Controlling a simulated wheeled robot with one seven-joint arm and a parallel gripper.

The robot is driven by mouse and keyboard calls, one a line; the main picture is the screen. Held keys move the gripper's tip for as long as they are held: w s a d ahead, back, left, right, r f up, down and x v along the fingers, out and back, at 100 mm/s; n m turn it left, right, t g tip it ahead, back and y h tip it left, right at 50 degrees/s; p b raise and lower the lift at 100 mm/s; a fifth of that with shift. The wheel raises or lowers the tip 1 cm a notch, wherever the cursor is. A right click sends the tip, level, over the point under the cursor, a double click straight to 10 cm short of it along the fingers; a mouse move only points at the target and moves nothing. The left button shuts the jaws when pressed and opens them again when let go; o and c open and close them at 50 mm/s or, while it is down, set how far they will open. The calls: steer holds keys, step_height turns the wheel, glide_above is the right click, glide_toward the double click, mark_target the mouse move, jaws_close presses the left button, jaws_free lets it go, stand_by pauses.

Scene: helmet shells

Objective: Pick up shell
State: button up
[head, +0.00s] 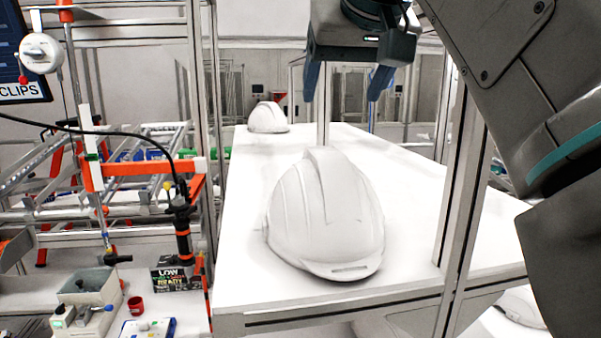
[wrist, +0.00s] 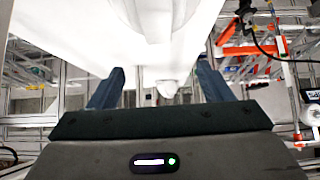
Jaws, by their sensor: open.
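A white helmet shell (head: 325,215) sits on the white table near its front edge in the head view. A second white shell (head: 268,118) stands at the table's far end. My gripper (head: 345,90) is open and empty, with its two blue fingers pointing down. In the head view it appears above the near shell, apart from it. In the wrist view my gripper (wrist: 160,88) has its fingers spread.
The white table (head: 420,210) has free room around the near shell. A metal upright post (head: 462,190) stands at the table's right side, and another frame post (head: 205,110) stands at the left.

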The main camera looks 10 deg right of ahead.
glide_toward(326, 151)
steer(key=w, duration=0.1)
steer(key=w+f, duration=0.1)
steer(key=shift+w+a+f, duration=0.15)
steer(key=shift+w+f, duration=0.1)
steer(key=shift+w, duration=0.1)
steer(key=shift+s+d+f+p+x, duration=0.1)
steer(key=shift+x, duration=0.8)
steer(key=shift+s+d+f+p+x, duration=0.1)
steer(key=shift+p+x, duration=0.05)
steer(key=shift+x, duration=0.75)
steer(key=shift+s+f+p+x, duration=0.1)
steer(key=shift+x, duration=0.75)
steer(key=shift+r, duration=0.1)
jaws_close()
